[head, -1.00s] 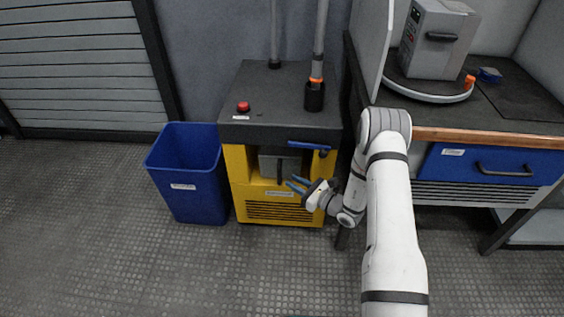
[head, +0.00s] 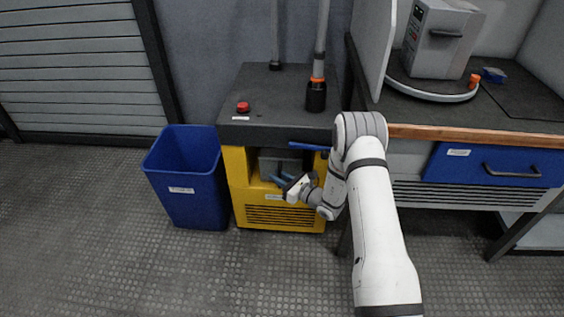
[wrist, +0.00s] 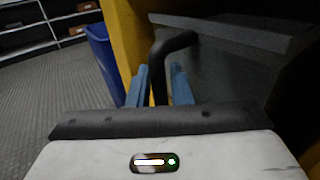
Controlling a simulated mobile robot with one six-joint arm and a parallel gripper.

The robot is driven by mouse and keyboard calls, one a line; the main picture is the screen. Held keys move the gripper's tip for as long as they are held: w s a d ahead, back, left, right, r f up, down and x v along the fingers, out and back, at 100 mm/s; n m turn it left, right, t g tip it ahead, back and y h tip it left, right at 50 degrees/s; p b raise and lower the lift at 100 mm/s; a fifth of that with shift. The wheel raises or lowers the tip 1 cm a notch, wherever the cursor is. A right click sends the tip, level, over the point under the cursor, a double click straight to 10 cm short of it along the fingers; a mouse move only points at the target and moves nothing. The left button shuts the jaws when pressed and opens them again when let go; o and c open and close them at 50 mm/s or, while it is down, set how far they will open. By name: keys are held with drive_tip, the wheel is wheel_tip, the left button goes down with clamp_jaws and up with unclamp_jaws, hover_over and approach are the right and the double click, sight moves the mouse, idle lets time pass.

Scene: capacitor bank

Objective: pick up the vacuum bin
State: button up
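The vacuum bin (head: 273,157) is a grey box in the opening of the yellow cabinet in the head view, partly hidden by my gripper. In the wrist view its dark grey front (wrist: 225,70) fills the right side, with a black bar handle (wrist: 174,44) standing out from it. My gripper (head: 279,180) is at the front of the bin. In the wrist view its two blue fingers (wrist: 159,88) are apart, with the lower part of the handle between them. Whether either finger touches the handle, I cannot tell.
The yellow cabinet (head: 279,215) has a dark top with a red button (head: 243,107) and a blue lever (head: 308,145) above the opening. A blue waste bin (head: 190,190) stands close on its left. A workbench with a blue drawer (head: 490,166) is on the right. Floor in front is clear.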

sight(279, 169)
clamp_jaws()
drive_tip(key=shift+r, duration=0.4)
wheel_tip(279, 169, up, 3)
drive_tip(key=shift+r+p, duration=0.1)
drive_tip(key=shift+p, duration=1.05)
drive_tip(key=s+p, duration=0.4)
drive_tip(key=s, duration=1.4)
drive_tip(key=shift+a+f, duration=0.25)
drive_tip(key=shift+a, duration=0.05)
